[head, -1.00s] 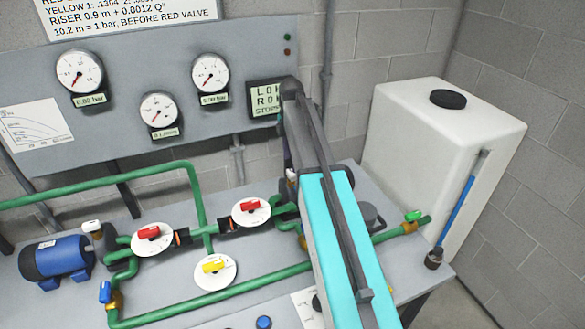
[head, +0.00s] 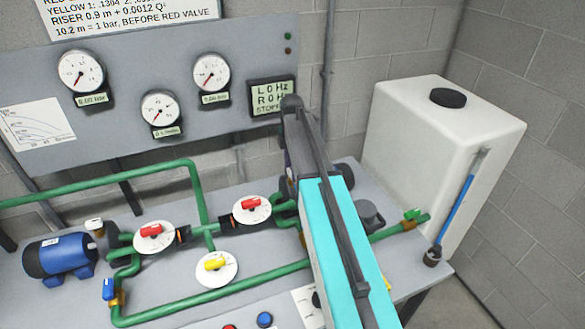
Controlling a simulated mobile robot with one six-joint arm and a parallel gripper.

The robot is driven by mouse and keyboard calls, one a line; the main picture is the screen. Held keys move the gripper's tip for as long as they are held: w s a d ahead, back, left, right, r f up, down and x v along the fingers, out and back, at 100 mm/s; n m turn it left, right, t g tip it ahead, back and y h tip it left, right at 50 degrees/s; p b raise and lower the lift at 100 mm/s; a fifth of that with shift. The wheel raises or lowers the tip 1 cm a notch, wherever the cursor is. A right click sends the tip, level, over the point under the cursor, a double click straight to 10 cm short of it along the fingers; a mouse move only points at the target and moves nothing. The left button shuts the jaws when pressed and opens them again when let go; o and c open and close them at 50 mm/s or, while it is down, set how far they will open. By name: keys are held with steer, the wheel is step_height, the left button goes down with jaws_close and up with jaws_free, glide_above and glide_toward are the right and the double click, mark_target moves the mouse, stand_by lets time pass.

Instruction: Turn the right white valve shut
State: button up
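The right white valve is not visible now; my cyan and grey arm covers the area right of the red-handled valves. The left white valve (head: 95,226) shows beside the blue motor at the left. My gripper is not visible; my arm reaches over the right part of the bench and hides its end. I cannot tell whether it touches anything.
Two red-handled valves (head: 151,231) (head: 251,204) and a yellow one (head: 215,263) sit on white discs along green pipes. A blue motor (head: 60,258) is at left. A white tank (head: 437,150) stands at right. The display (head: 271,96) reads 0 Hz and stopped.

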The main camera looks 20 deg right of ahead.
steer(key=c, duration=0.7)
steer(key=shift+o, duration=0.2)
steer(key=shift+m, duration=0.5)
steer(key=m, duration=0.2)
steer(key=shift+m, duration=0.4)
steer(key=m, duration=0.3)
steer(key=shift+m+b, duration=0.3)
steer(key=m, duration=1)
steer(key=shift+m, duration=0.4)
steer(key=o, duration=1)
